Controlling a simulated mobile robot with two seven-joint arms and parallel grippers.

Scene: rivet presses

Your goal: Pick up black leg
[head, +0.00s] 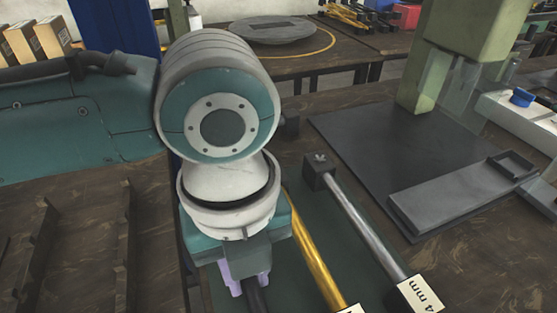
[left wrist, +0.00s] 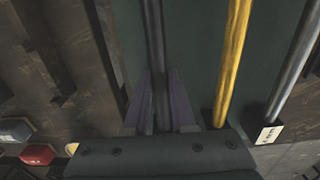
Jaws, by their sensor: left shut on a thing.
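My left gripper (head: 247,284), with purple fingers, points down over the green mat (head: 305,240) at the bottom middle of the head view. It is shut on the black leg (head: 259,301), a dark rod mostly hidden by my wrist. In the left wrist view the black leg (left wrist: 154,40) runs up between the two fingers (left wrist: 160,115). Whether the leg touches the mat cannot be told. My right gripper is not in view.
A gold leg (head: 316,259) and a silver leg (head: 358,218) lie to the right of the black one. A block marked "4 mm" (head: 415,295) is at the silver leg's near end. A press with a dark plate (head: 350,130) stands further right. Slotted wooden racks (head: 122,240) are at left.

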